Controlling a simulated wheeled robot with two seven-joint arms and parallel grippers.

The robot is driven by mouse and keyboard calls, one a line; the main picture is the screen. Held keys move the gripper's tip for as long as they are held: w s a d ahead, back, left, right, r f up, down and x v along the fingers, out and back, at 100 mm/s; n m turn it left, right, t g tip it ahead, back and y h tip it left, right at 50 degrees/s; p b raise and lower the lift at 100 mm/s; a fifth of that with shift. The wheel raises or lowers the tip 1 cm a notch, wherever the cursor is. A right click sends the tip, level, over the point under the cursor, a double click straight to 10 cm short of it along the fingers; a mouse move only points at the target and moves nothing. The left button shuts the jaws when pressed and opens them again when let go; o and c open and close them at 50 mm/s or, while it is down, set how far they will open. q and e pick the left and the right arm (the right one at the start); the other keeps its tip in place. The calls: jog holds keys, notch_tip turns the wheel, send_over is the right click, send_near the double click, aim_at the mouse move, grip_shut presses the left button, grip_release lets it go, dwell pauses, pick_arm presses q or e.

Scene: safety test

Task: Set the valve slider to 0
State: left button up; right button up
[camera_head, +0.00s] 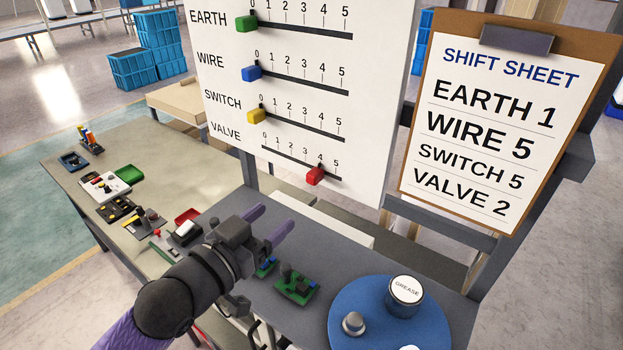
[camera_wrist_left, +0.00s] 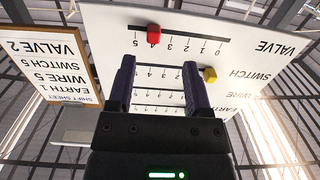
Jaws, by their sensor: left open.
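The valve slider is a red knob (camera_head: 315,176) on the lowest track of the white panel (camera_head: 225,75), at about the 4 mark. The red knob also shows in the left wrist view (camera_wrist_left: 153,33), where the panel appears upside down. My left gripper (camera_head: 272,222) is open and empty, below and to the left of the red knob in the head view. In the left wrist view its two fingers (camera_wrist_left: 159,66) point toward the panel, with the knob beyond them. My right gripper is in neither view.
The green earth (camera_head: 246,23), blue wire (camera_head: 251,73) and yellow switch (camera_head: 257,116) knobs sit at 0. A clipboard (camera_head: 500,110) at right reads VALVE 2. A blue turntable (camera_head: 345,308) holds a grease tin (camera_head: 404,291). Circuit boards (camera_head: 297,287) lie below the gripper.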

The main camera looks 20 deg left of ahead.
aim_at(310, 184)
pick_arm(q)
jog(key=w, duration=0.1)
jog(key=w+d+r, duration=0.1)
jog(key=w+d+p, duration=0.1)
jog(key=shift+w+d+r, duration=0.1)
jog(key=shift+w+r, duration=0.25)
jog(key=p+x, duration=0.1)
jog(key=x, duration=0.4)
jog(key=shift+w+f, duration=0.1)
jog(key=shift+f, duration=0.05)
jog(key=shift+w, duration=0.3)
grip_shut()
dwell(0.5)
